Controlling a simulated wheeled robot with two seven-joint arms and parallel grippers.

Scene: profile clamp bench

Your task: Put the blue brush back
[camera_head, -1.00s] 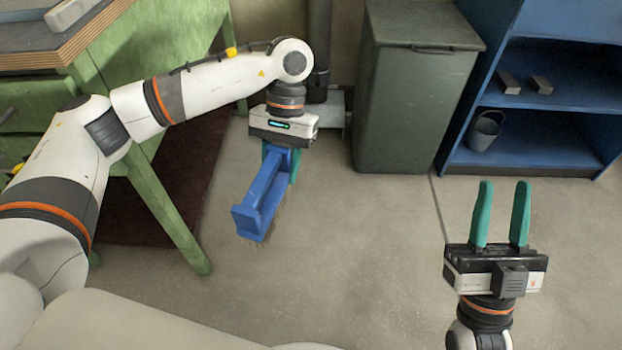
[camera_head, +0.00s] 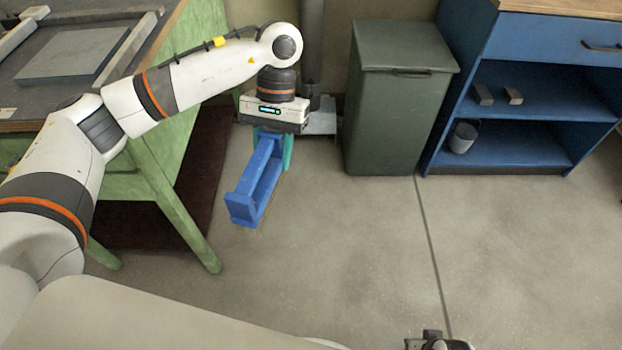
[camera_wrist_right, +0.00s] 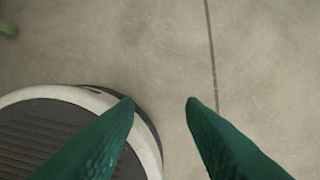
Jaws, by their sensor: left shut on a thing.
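The blue brush (camera_head: 257,183) hangs from my left gripper (camera_head: 272,143) in the head view. The green fingers are shut on its upper end, and it is held above the floor, angled down toward the lower left. Part of the left fingers is hidden behind the brush. My right gripper shows in the right wrist view (camera_wrist_right: 160,103) with two green fingers apart and nothing between them. In the head view only a dark piece of the right arm shows at the bottom edge.
A green workbench (camera_head: 180,150) stands at the left, with a grey plate (camera_head: 72,55) on top. A dark green bin (camera_head: 400,120) stands at the back. A blue shelf unit (camera_head: 500,150) holds a grey bucket (camera_head: 463,138) and two small blocks. The floor at the right is clear.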

